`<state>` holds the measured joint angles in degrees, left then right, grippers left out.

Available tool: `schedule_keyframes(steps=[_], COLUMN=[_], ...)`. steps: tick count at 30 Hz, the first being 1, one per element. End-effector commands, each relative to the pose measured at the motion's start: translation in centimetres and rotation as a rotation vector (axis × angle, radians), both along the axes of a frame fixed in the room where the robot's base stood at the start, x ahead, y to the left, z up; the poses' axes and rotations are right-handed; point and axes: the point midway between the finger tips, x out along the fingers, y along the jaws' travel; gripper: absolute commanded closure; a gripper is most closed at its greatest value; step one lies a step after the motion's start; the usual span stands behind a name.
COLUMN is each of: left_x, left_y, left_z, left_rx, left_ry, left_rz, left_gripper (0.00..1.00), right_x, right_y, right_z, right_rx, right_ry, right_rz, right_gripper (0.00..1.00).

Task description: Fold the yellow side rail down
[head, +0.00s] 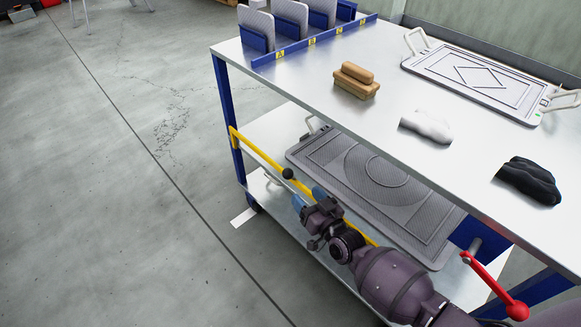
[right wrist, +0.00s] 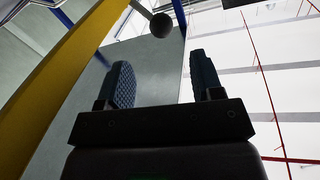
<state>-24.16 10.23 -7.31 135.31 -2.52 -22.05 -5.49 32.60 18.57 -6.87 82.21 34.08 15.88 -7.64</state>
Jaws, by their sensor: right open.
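The yellow side rail (head: 262,156) runs along the left side of the cart at the height of its middle shelf, and my right arm hides part of it. A dark ball knob (head: 288,174) on a thin light rod shows beside the rail. My right gripper (head: 310,197) is open and empty, just short of the knob. In the right wrist view the yellow rail (right wrist: 62,75) crosses the left side. The knob (right wrist: 161,25) shows there beyond the two blue fingers (right wrist: 163,82), apart from them. My left gripper is not in view.
A grey patterned plate (head: 375,180) lies on the middle shelf. The table top holds a brush (head: 356,81), a white cloth (head: 428,125), dark gloves (head: 528,182) and a plate with handles (head: 482,80). A red lever (head: 490,285) stands near my right arm.

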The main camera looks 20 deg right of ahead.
Motion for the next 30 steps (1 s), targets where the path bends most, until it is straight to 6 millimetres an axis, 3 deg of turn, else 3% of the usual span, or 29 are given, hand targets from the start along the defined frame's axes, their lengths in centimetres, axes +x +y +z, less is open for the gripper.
schedule_keyframes(steps=[6, 18, 30], left_x=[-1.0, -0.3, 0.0], left_y=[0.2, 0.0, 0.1], left_z=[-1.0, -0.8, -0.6], left_rx=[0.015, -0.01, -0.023], left_ry=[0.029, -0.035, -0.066], left_rz=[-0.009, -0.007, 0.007], left_gripper=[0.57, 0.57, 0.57], right_x=[2.7, 8.3, 10.2], right_y=[0.4, 1.3, 1.5], right_z=[-0.2, -0.3, 0.1], right_rx=[0.002, 0.0, 0.0], right_ry=[0.001, 0.004, 0.0], right_rz=[0.0, 0.001, 0.0], right_gripper=[0.4, 0.4, 0.4])
